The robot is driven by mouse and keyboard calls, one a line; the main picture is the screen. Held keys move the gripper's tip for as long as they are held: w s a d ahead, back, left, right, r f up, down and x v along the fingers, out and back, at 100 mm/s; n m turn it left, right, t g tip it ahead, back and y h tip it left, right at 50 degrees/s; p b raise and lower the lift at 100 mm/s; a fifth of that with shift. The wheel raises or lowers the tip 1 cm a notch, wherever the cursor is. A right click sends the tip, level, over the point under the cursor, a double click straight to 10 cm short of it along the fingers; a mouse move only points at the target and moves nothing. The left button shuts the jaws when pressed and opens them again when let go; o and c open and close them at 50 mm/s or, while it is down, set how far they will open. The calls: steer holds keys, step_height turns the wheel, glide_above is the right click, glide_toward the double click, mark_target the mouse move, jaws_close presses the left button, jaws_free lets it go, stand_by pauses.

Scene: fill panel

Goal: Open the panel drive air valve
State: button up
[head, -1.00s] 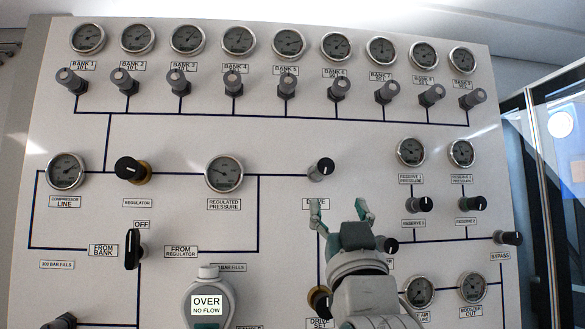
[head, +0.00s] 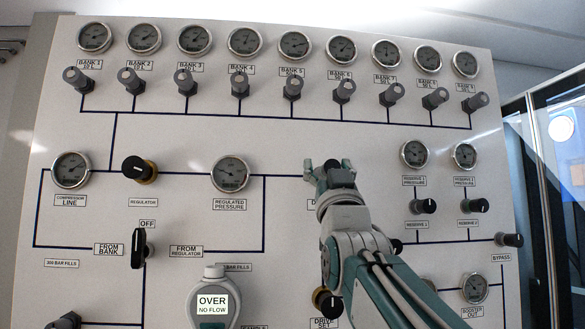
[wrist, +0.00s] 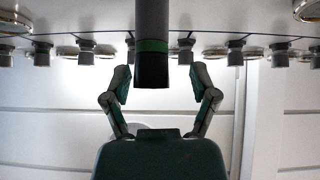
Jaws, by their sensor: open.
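The panel drive valve is a dark knob on the pipe line right of the regulated pressure gauge, its "DRIVE" label (head: 313,204) mostly hidden by my arm. In the head view my gripper (head: 328,164) is at this knob and covers most of it. In the wrist view the knob (wrist: 152,45) is a dark cylinder with a green band, reaching down between the fingers. My gripper (wrist: 160,80) is open, one finger on each side of the knob, with a gap visible to both.
The drive set knob (head: 327,302) sits below, close to my arm. The regulated pressure gauge (head: 231,174) is to the left. Reserve knobs (head: 423,206) and gauges are to the right. A row of bank valves (head: 291,88) runs above.

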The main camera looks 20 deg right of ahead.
steer(key=shift+d, duration=0.35)
jaws_close()
steer(key=shift+m+g+h, duration=0.4)
steer(key=shift+m+h, duration=0.7)
steer(key=shift+h, duration=0.1)
jaws_free()
steer(key=shift+y, duration=0.3)
steer(key=shift+a+f, duration=0.1)
steer(key=v, duration=1.2)
